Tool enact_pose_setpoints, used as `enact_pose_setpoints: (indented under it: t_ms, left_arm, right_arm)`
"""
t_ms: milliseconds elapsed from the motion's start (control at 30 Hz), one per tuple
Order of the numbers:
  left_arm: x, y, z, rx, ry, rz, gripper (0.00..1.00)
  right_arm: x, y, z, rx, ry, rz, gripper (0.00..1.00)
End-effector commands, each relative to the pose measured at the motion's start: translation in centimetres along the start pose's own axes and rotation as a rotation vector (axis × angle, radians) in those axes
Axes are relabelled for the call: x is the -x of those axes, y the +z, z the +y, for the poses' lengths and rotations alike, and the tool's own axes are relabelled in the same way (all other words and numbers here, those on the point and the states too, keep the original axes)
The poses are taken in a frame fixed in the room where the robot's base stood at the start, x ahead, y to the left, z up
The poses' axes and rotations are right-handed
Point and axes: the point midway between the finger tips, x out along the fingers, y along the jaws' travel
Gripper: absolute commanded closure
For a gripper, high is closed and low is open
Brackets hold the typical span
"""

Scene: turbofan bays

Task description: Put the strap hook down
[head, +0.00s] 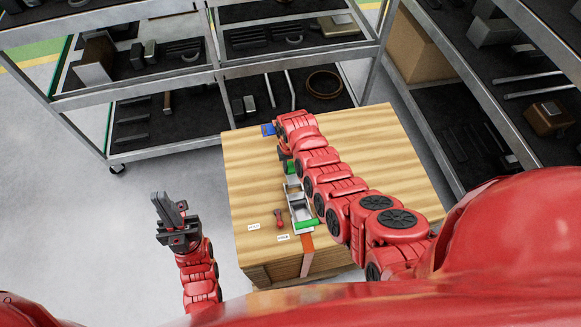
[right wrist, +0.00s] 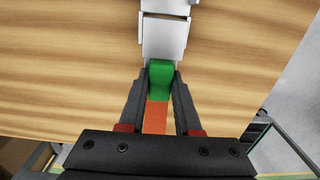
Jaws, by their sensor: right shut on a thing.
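The strap hook, a green piece (right wrist: 160,80) on an orange strap (right wrist: 158,115), is between the fingertips of my right gripper (right wrist: 160,85) in the right wrist view. The gripper is shut on it. A silver metal part (right wrist: 164,38) lies right beyond the green piece; I cannot tell if they touch. In the head view the green piece (head: 291,168) shows beside my right arm, which hides most of the right gripper. A second green piece (head: 307,223) with an orange strap (head: 307,255) is at the near end of the metal part (head: 297,200). My left gripper (head: 168,208) is empty, off the crate's left side.
The wooden crate top (head: 250,170) carries a small red item (head: 279,218), two white labels (head: 283,238) and a blue item (head: 268,129) at the far edge. Metal shelves (head: 140,85) with parts stand behind; another rack (head: 480,90) stands right. Floor at left is clear.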

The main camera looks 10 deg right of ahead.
Motion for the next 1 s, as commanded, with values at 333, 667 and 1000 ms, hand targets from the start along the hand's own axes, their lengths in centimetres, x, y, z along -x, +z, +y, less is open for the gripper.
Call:
enact_pose_setpoints:
  t_ms: [333, 667, 1000]
  left_arm:
    - [-0.1, 0.0, 0.0, 0.0, 0.0, 0.0, 1.0]
    - [0.3, 0.1, 0.0, 0.0, 0.0, 0.0, 1.0]
    - [0.3, 0.1, 0.0, 0.0, 0.0, 0.0, 1.0]
  right_arm:
    - [-1.7, 0.0, 0.0, -0.001, -0.001, 0.002, 1.0]
    - [-2.1, 0.0, 0.0, -0.001, -0.001, 0.002, 1.0]
    - [-2.0, 0.0, 0.0, -0.001, -0.001, 0.002, 0.38]
